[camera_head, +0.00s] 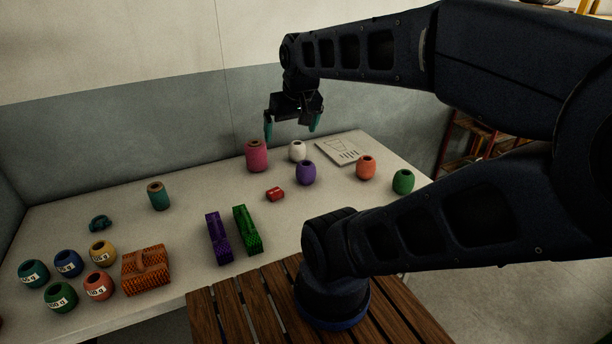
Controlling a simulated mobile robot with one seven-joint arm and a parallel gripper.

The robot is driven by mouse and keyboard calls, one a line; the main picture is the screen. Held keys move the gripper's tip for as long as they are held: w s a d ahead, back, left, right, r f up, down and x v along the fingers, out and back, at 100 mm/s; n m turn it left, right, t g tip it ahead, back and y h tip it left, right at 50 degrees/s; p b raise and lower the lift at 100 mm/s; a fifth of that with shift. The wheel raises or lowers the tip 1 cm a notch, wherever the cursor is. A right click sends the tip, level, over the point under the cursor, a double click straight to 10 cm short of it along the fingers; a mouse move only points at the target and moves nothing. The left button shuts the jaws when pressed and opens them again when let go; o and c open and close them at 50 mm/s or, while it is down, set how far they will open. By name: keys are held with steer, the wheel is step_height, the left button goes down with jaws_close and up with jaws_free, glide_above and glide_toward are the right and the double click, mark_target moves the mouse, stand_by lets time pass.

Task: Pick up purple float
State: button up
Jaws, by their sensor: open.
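The purple float (306,173) is a small barrel shape with a dark hole in its top. It stands upright on the white table, right of the middle, fully in sight. My gripper (292,130) hangs above the back of the table, pointing down, with teal fingertips spread apart and nothing between them. In the picture it is above and slightly left of the purple float, clear of it.
Near the float stand a white float (297,151), a pink spool (257,156), an orange float (366,167), a green float (403,181) and a small red piece (275,194) lying down. Purple (219,238) and green (247,230) net blocks lie in front. A wall stands behind.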

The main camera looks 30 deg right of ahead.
steer(key=n+g+h, duration=0.3)
steer(key=n+h, duration=0.1)
steer(key=n, duration=2)
glide_above(305, 173)
steer(key=w+a, duration=0.2)
steer(key=a, duration=0.1)
steer(key=f, duration=3)
steer(key=shift+d+f, duration=0.2)
steer(key=shift+f, duration=0.05)
steer(key=shift+d+x, duration=0.2)
steer(key=shift+x, duration=2.25)
steer(key=shift+d+x, duration=0.2)
steer(key=shift+x, duration=2.3)
steer(key=shift+r, duration=0.15)
